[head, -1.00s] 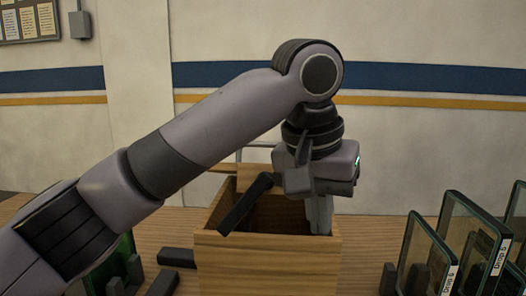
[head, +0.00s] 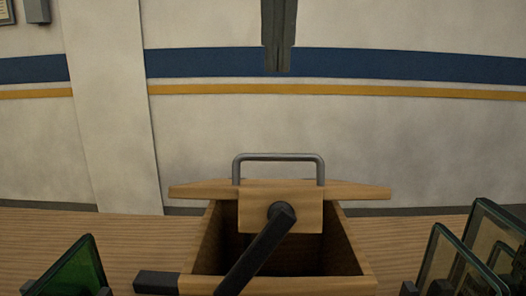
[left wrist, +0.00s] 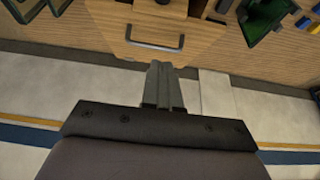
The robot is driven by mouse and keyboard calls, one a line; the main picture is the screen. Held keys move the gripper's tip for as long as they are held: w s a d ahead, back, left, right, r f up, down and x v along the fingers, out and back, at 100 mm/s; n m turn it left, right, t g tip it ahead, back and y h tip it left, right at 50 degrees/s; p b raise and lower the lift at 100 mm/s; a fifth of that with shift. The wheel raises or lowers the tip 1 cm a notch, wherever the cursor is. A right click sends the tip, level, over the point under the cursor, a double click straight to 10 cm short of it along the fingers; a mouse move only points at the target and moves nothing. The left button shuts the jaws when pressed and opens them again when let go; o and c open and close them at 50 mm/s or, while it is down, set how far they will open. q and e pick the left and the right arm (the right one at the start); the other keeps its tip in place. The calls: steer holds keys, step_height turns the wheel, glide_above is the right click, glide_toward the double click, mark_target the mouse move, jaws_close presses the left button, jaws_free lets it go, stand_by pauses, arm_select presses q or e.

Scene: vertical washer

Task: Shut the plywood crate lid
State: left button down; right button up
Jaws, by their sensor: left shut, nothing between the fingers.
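The plywood crate (head: 340,285) stands on the wooden table with its top open, and its dark inside shows. Its lid (head: 360,190) is raised at the back, seen nearly edge-on, with a grey metal handle (head: 278,156) on it. The lid's broad face (left wrist: 115,40) and handle (left wrist: 155,42) show in the left wrist view. A plywood tab (head: 310,212) with a black bar (head: 258,250) hangs at the lid's front. My left gripper (head: 278,68) is shut and empty, pointing down, above the handle in the picture and apart from it. My right gripper is not in view.
Green glass (head: 72,272) stands in a black holder at left, with a black block (head: 156,283) near the crate. Framed glass panes (head: 440,262) stand at right. A plain wall with blue and yellow stripes is behind the table.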

arm_select(q)
steer(key=b, duration=0.3)
glide_above(275, 188)
steer(key=f, duration=0.9)
steer(key=shift+w+f, duration=0.25)
steer(key=shift+f, duration=0.1)
steer(key=shift+s+f, duration=0.45)
steer(key=shift+f, duration=0.35)
steer(key=shift+s+f, duration=0.35)
steer(key=shift+f, duration=0.4)
